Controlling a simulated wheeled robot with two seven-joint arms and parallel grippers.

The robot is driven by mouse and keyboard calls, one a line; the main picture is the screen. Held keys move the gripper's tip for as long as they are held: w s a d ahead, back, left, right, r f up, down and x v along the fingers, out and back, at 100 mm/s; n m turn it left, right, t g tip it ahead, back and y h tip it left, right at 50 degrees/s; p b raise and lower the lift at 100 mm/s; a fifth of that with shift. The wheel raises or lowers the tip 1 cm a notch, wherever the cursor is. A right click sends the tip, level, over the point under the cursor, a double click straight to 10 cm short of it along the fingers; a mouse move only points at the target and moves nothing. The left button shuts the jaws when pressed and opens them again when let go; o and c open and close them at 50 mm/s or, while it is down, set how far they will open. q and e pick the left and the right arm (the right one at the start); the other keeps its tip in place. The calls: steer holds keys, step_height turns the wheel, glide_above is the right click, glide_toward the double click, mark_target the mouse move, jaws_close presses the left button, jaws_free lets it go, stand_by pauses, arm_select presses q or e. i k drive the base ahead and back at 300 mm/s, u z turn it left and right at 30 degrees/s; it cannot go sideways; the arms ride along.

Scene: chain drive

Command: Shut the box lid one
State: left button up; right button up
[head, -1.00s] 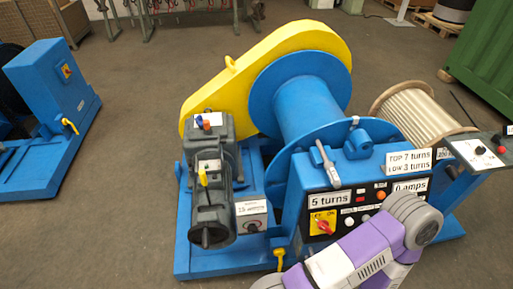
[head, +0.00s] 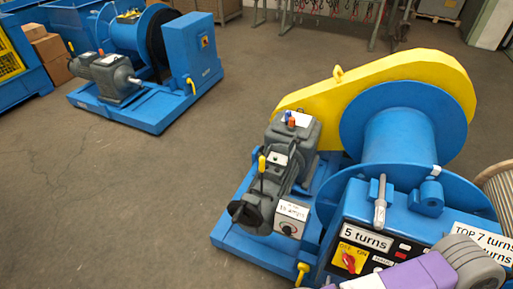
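A blue winch (head: 225,240) stands at the right, with a large blue drum (head: 400,137) and a yellow chain cover (head: 405,70) along its back. The cover looks closed over the drive. A blue control box (head: 352,207) with a "5 turns" label and a red switch (head: 348,260) is at its front. I cannot tell which part is the box lid. A purple and grey link of my arm crosses the lower right corner and hides part of the control box. Neither of my grippers shows.
A second blue machine (head: 192,65) with grey motors stands at the upper left. Brown cardboard boxes (head: 50,50) and a blue frame with yellow mesh are at the far left. A rack (head: 325,12) stands at the back. The floor (head: 110,200) at left and centre is clear.

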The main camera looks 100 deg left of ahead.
mark_target(292, 146)
steer(key=u, duration=3.05)
steer(key=k, duration=0.45)
steer(key=u, duration=0.65)
steer(key=i, duration=0.25)
steer(key=u, duration=0.1)
